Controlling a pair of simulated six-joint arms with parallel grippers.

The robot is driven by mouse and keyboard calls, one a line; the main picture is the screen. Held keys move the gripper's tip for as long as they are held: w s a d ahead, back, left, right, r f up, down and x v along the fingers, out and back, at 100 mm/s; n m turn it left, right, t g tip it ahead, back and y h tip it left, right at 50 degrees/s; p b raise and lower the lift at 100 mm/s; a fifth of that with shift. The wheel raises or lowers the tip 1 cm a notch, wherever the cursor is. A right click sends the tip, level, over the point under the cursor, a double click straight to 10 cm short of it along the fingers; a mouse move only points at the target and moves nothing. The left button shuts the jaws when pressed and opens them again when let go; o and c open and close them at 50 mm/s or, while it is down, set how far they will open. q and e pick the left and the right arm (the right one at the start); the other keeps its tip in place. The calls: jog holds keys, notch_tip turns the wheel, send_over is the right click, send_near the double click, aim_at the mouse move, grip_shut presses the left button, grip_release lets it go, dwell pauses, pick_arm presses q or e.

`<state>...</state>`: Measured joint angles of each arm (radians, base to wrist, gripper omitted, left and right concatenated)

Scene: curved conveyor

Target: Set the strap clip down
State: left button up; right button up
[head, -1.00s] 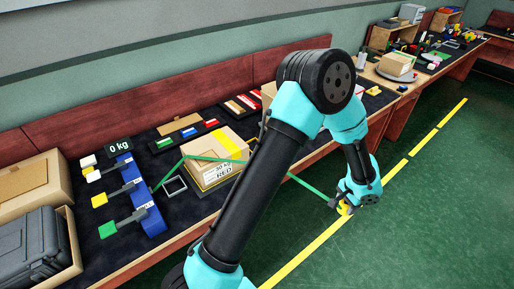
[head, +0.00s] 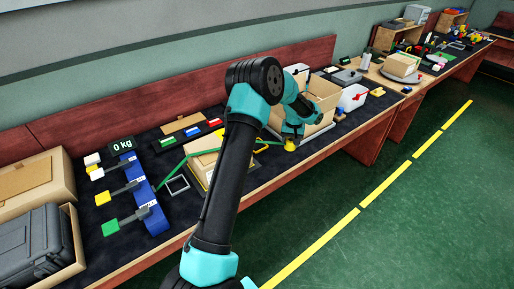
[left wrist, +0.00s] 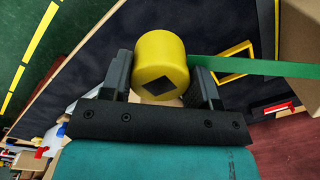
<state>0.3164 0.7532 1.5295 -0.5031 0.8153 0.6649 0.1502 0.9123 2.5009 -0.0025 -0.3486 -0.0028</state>
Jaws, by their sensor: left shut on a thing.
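The strap clip is a yellow rounded block (head: 290,145) with a dark diamond mark on its end in the left wrist view (left wrist: 160,65). My left gripper (head: 289,138) is shut on it, with one dark finger on each side in the left wrist view. The clip is over the bench near its front edge; I cannot tell whether it touches the top. A green strap (head: 174,170) runs from the bench over a cardboard box (head: 205,143) toward the clip. It also leaves the clip rightward in the left wrist view (left wrist: 250,68). My arm hides part of the box.
An open carton (head: 325,92) stands right behind the gripper, with a white red-trimmed box (head: 353,97) beside it. A blue rack (head: 147,198) with coloured tags and a 0 kg display (head: 122,145) stand at left. A square frame (head: 178,184) lies between.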

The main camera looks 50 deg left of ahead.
pick_arm(q)
jog(key=s+a+r+n, duration=0.1)
jog(key=s+a+n, duration=0.1)
jog(key=a, duration=0.6)
jog(key=s+a+r+n, duration=0.1)
jog(key=s+a+n, duration=0.1)
jog(key=a, duration=0.6)
jog(key=shift+s+a+r+n, duration=0.35)
jog(key=shift+a+n, duration=0.05)
jog(key=shift+f, duration=0.1)
jog(key=shift+f, duration=3.05)
jog(key=shift+f, duration=0.1)
jog(key=shift+f, duration=1.8)
jog(key=shift+f, duration=0.15)
jog(key=o, duration=1)
